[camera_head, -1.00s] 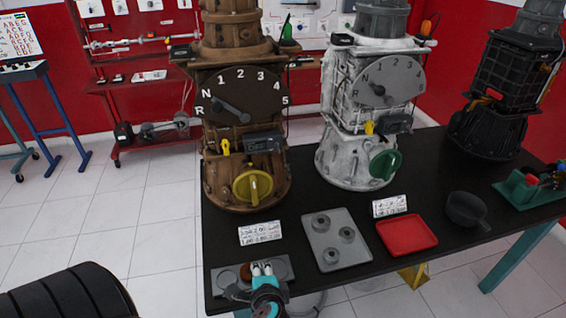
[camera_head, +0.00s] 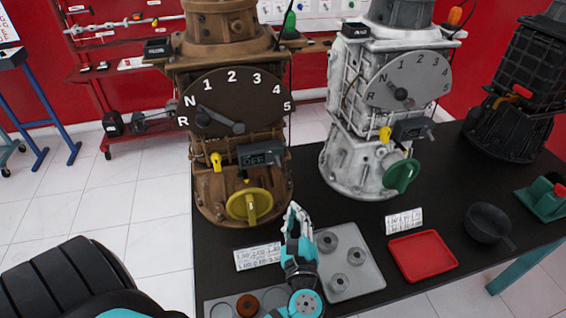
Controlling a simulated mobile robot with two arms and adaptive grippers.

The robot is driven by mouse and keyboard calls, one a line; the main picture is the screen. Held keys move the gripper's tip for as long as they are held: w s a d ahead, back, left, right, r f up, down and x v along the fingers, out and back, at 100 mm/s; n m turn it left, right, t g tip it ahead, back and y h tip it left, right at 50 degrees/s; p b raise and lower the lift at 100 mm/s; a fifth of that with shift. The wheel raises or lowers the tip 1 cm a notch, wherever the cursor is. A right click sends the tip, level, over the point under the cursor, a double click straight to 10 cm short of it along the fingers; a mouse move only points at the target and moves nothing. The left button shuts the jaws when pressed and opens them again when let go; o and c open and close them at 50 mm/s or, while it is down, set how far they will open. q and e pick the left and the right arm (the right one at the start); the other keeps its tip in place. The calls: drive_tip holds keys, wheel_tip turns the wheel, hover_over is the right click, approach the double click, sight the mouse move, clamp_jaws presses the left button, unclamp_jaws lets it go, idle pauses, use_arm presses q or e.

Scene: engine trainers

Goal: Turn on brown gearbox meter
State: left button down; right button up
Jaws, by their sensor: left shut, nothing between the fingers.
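The brown gearbox (camera_head: 207,190) stands on the left part of the black table. Its small dark meter (camera_head: 261,155) is mounted on the front below the dial plate; the display appears to read OFF. A yellow knob (camera_head: 240,207) is below the meter, and a small yellow lever (camera_head: 216,162) is at its left. My left gripper (camera_head: 292,210) is shut and empty. It points upward, in front of the gearbox base, right of the yellow knob and below the meter, apart from the meter. My right gripper is not in view.
The white gearbox (camera_head: 345,170), with its own meter (camera_head: 412,129) and green knob (camera_head: 402,176), stands to the right. A grey tray (camera_head: 368,275), a red tray (camera_head: 422,256) and a dark bowl (camera_head: 488,222) lie in front. A paper label (camera_head: 257,257) lies beside my gripper.

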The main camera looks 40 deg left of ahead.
sight(278, 162)
use_arm(q)
drive_tip(key=w+a+r+p, duration=0.4)
drive_tip(key=w+a+p, duration=0.1)
drive_tip(key=a, duration=0.1)
drive_tip(key=shift+a+p, duration=0.3)
drive_tip(key=shift+p, duration=0.05)
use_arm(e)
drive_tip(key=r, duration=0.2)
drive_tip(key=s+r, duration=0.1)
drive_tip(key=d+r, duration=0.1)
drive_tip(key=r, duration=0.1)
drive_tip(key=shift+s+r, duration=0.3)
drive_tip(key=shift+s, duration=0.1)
use_arm(q)
drive_tip(key=shift+d+r, duration=0.1)
drive_tip(key=shift+r, duration=0.1)
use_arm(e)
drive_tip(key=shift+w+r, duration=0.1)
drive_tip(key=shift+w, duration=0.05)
